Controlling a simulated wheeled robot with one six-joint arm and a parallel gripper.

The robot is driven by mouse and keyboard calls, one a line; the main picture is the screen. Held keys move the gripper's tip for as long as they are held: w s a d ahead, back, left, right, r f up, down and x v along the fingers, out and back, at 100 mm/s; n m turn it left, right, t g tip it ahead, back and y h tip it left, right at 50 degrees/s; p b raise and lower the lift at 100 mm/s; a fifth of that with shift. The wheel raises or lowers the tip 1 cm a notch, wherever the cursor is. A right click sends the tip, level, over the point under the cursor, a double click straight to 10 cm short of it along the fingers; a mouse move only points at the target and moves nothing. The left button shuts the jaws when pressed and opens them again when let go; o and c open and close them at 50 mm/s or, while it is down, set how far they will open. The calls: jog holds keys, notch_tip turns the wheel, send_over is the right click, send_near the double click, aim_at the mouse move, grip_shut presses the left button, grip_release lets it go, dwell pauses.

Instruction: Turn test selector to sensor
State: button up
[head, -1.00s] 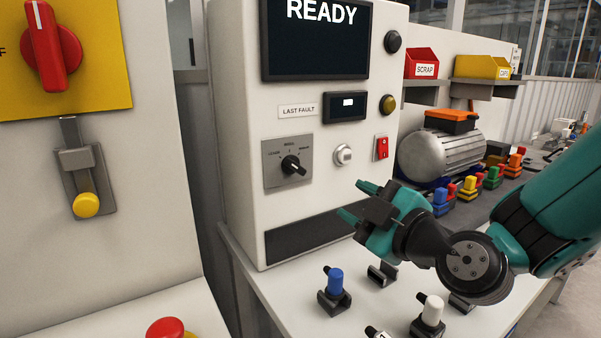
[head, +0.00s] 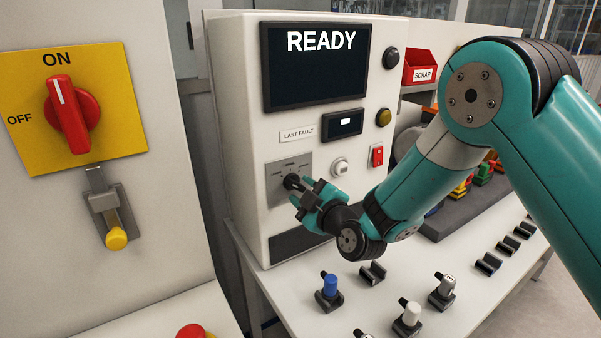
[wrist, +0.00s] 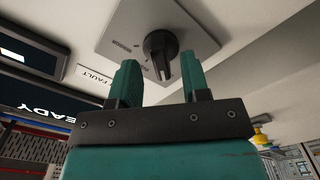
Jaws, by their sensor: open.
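The test selector (head: 291,181) is a black rotary knob on a grey square plate (head: 277,170) low on the white cabinet's front. In the wrist view the knob (wrist: 160,44) is just beyond the two teal fingertips, roughly between them. My gripper (head: 299,188) is open, its fingers pointing at the knob, and it also shows in the wrist view (wrist: 158,80). I cannot tell whether a finger touches the knob. The gripper and arm partly cover the knob and plate in the head view.
The cabinet screen (head: 315,66) reads READY. A white round knob (head: 340,167) and a red switch (head: 377,156) sit right of the selector. Blue (head: 330,285) and white (head: 411,315) capped parts stand on the bench below. A red rotary switch (head: 73,114) is on the left panel.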

jog(key=shift+p+x, duration=0.35)
jog(key=shift+x, duration=0.55)
grip_shut()
